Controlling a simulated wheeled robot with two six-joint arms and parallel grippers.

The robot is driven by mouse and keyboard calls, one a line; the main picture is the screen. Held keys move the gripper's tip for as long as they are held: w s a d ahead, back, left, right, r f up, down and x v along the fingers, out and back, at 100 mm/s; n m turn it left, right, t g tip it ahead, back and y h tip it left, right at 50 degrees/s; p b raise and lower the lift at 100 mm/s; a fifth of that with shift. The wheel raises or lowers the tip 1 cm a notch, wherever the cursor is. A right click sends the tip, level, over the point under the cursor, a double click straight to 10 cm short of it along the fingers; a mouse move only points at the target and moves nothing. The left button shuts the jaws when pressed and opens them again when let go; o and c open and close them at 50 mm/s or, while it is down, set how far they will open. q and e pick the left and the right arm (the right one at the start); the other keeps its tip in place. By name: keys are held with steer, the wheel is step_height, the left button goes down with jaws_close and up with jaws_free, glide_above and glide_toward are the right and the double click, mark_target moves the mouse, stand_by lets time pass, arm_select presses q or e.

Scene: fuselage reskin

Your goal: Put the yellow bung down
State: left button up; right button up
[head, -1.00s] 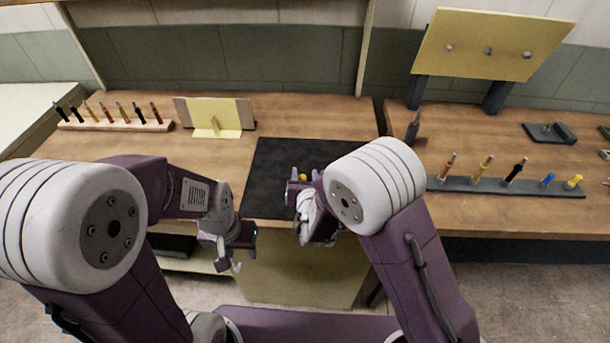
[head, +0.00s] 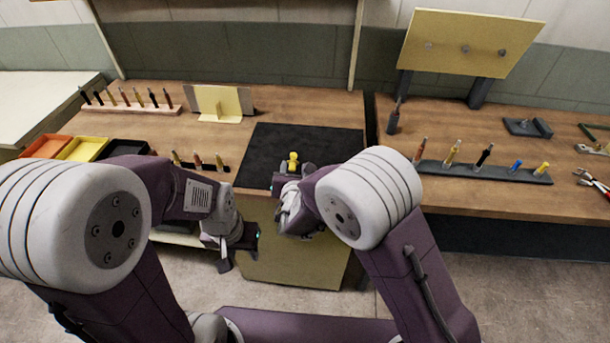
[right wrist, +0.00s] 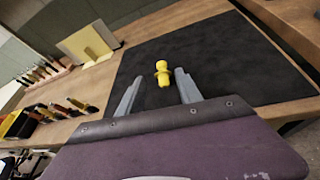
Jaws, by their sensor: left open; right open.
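The yellow bung (head: 293,160) stands upright on the black mat (head: 262,146), near the mat's front part. In the right wrist view the bung (right wrist: 162,73) is ahead of and between the two open fingers of my right gripper (right wrist: 156,88), with clear space on each side. In the head view my right gripper (head: 290,180) is just in front of the bung at the table's front edge, partly hidden by my arm. My left gripper (head: 236,250) is open and empty, low in front of the bench and away from the bung.
A dark rack (head: 485,174) with several tools and another yellow piece (head: 542,168) stands at the right. Orange, yellow and black trays (head: 82,149) are at the left. A pale stand (head: 222,104) is behind the mat. The mat's back part is bare.

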steer(key=d+m+h, duration=0.1)
steer(key=d+m, duration=0.1)
steer(key=d, duration=0.2)
steer(key=d+m+g+h, duration=0.1)
steer(key=d+m+h, duration=0.1)
steer(key=d, duration=0.3)
steer(key=s+d+f+m+g+h, duration=0.1)
steer(key=d+m+h, duration=0.1)
steer(key=d, duration=0.3)
steer(key=shift+m, duration=0.7)
steer(key=s+d+f+m+g+h, duration=0.1)
steer(key=s+d+f+m+g, duration=0.3)
steer(key=s+d+m+g, duration=0.85)
steer(key=s+a+m+t+y, duration=0.1)
steer(key=s+m+y, duration=0.3)
steer(key=s+m, duration=0.5)
steer(key=shift+s+m+t, duration=0.2)
steer(key=shift+m+t, duration=0.45)
steer(key=shift+m, duration=2.8)
